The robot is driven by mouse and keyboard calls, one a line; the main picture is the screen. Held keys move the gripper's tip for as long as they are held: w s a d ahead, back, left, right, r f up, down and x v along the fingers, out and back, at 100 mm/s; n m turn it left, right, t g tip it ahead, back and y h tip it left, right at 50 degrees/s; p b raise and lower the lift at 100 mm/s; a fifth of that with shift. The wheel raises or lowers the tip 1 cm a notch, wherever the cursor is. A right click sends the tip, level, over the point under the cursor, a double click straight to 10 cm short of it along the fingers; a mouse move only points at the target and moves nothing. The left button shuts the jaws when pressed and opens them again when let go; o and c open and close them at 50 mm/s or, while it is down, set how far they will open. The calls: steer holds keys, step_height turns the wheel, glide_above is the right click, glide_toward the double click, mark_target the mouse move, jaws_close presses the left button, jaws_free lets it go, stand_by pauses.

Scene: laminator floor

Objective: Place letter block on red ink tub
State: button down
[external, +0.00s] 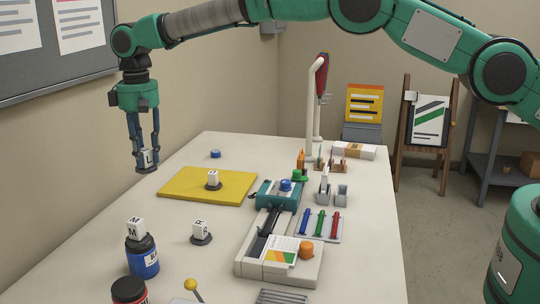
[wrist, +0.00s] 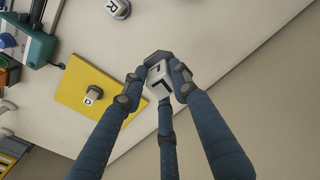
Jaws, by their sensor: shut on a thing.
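My gripper (external: 146,160) is shut on a white letter block (external: 147,157), held in the air left of the yellow mat. In the wrist view the block (wrist: 158,78) sits between the dark blue fingers, with black marks on its faces; I cannot tell the letter for sure. The red ink tub (external: 130,291) has a black lid and stands at the bottom edge of the external view, partly cut off, well apart from my gripper. No block shows on its lid.
A blue ink tub (external: 145,263) with an M block (external: 135,229) on it stands behind the red tub. An R block (external: 201,230) stands on the table. Another block (external: 213,176) is on the yellow mat (external: 180,184). A laminating device (external: 272,250) occupies the middle.

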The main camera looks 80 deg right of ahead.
steer(key=s+a+n+p, duration=0.1)
steer(key=s+a+p, duration=0.2)
steer(key=s+a, duration=0.35)
steer(key=s+a+p, duration=0.3)
steer(key=s+a, duration=0.1)
steer(key=a, duration=0.5)
steer(key=s+a+n+p, duration=0.1)
steer(key=s+a+p, duration=0.2)
steer(key=s+a, duration=0.35)
steer(key=s+a+n+p, duration=0.1)
steer(key=s+a+p, duration=0.15)
steer(key=s, duration=0.75)
steer(key=shift+a+f, duration=0.2)
steer(key=shift+f, duration=1.05)
steer(key=shift+a+f, duration=0.2)
steer(key=shift+f, duration=1.05)
steer(key=shift+w, duration=0.15)
steer(key=p, duration=0.2)
glide_above(128, 285)
steer(key=shift+f, duration=0.75)
steer(key=shift+f+p, duration=0.5)
steer(key=shift+f, duration=1.25)
